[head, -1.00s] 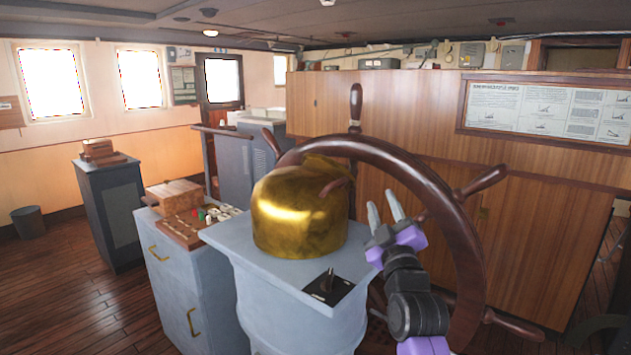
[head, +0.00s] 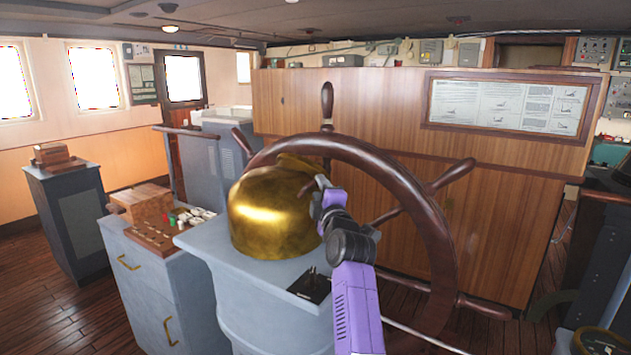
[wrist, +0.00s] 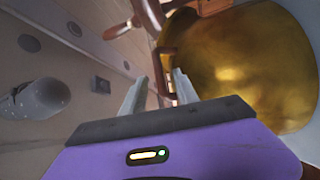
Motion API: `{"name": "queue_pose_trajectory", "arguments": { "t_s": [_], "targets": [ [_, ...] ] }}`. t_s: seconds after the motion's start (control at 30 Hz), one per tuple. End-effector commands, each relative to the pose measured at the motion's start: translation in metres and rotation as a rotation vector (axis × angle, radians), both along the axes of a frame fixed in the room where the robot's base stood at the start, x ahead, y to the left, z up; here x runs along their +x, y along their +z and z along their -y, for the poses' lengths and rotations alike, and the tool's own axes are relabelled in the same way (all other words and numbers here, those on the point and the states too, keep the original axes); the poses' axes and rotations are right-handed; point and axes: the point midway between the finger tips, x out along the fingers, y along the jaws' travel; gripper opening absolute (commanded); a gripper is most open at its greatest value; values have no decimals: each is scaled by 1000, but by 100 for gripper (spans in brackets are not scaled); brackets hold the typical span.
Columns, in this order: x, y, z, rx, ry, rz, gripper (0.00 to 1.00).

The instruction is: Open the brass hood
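In the wrist view the hood (wrist: 245,75) fills the right side. My gripper (head: 318,187) is at the hood's right side, its fingertips mostly hidden in the head view. In the wrist view my gripper (wrist: 160,86) is open, with two grey fingers apart. A reddish-brown bar-like handle (wrist: 168,72) shows beyond and between the fingertips, beside the hood. I cannot tell whether anything touches it.
The wooden ship's wheel (head: 425,210) arches over and right of my arm, with spokes close by. A small black switch plate (head: 310,286) is on the pedestal. A grey cabinet with a wooden box (head: 143,202) stands left. Wood-panelled cabinets (head: 490,215) stand behind.

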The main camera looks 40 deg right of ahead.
Motion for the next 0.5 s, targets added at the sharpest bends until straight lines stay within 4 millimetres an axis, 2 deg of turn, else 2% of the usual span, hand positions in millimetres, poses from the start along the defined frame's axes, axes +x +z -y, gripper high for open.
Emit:
{"name": "queue_pose_trajectory", "arguments": {
  "t_s": [0.2, 0.5],
  "targets": [
    [27, 5, 14, 5, 0, 2, 36],
    [43, 6, 21, 3, -1, 1, 36]
  ]
}}
